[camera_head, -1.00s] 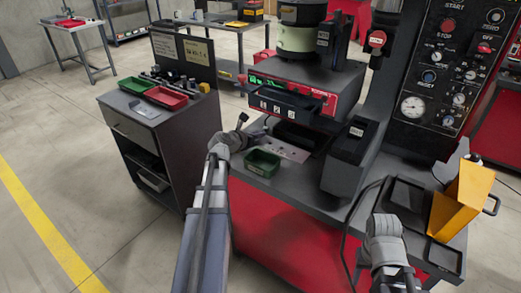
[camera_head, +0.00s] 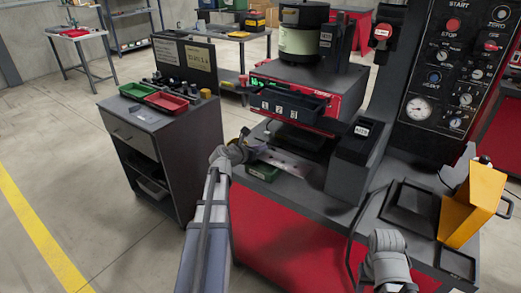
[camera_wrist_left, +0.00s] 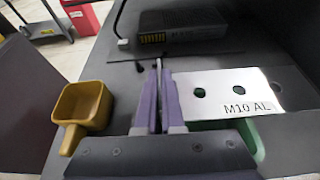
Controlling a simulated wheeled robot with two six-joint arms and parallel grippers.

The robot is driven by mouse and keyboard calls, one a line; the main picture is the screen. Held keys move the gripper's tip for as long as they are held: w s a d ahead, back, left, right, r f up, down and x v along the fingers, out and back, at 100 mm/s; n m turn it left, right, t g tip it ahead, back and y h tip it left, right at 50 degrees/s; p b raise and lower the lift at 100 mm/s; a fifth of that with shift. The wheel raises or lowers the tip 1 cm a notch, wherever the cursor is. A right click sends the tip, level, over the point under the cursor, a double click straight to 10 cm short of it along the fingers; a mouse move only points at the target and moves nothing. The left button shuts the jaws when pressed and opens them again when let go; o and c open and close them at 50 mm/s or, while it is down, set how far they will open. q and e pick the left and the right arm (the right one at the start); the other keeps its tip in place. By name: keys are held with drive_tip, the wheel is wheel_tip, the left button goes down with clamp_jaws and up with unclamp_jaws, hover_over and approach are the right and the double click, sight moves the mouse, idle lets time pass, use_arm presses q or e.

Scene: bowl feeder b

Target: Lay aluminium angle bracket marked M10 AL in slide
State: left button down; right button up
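The aluminium angle bracket (camera_wrist_left: 240,92), a pale plate with holes marked M10 AL, sits right of my left gripper's fingers in the left wrist view. My left gripper (camera_wrist_left: 160,90) is shut, with a thin upright edge, seemingly the bracket's flange, between its fingers. In the head view the bracket (camera_head: 287,162) extends right from my left gripper (camera_head: 250,146), partly covering a green bin (camera_head: 262,173). My right wrist is at the bottom right; its fingers do not show. I cannot make out which part is the slide.
A dark tray labelled 1 2 3 (camera_head: 288,106) hangs on the red machine above the bench. A black box (camera_head: 353,155) stands right of the bracket. A yellow scoop (camera_wrist_left: 82,108) lies left of the fingers. A yellow bin (camera_head: 472,203) stands far right.

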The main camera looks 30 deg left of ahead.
use_arm(q)
drive_tip(key=c, duration=1)
unclamp_jaws()
drive_tip(key=shift+f, duration=0.1)
drive_tip(key=shift+c, duration=0.2)
drive_tip(key=shift+s+r+p, duration=0.15)
drive_tip(key=shift+r+p, duration=0.15)
drive_tip(key=shift+p, duration=0.05)
drive_tip(key=d+p+v, duration=0.1)
drive_tip(key=p+v, duration=0.3)
drive_tip(key=v, duration=0.7)
drive_tip(key=shift+s+a, duration=0.3)
drive_tip(key=shift+a, duration=0.2)
drive_tip(key=shift+d+r, duration=0.1)
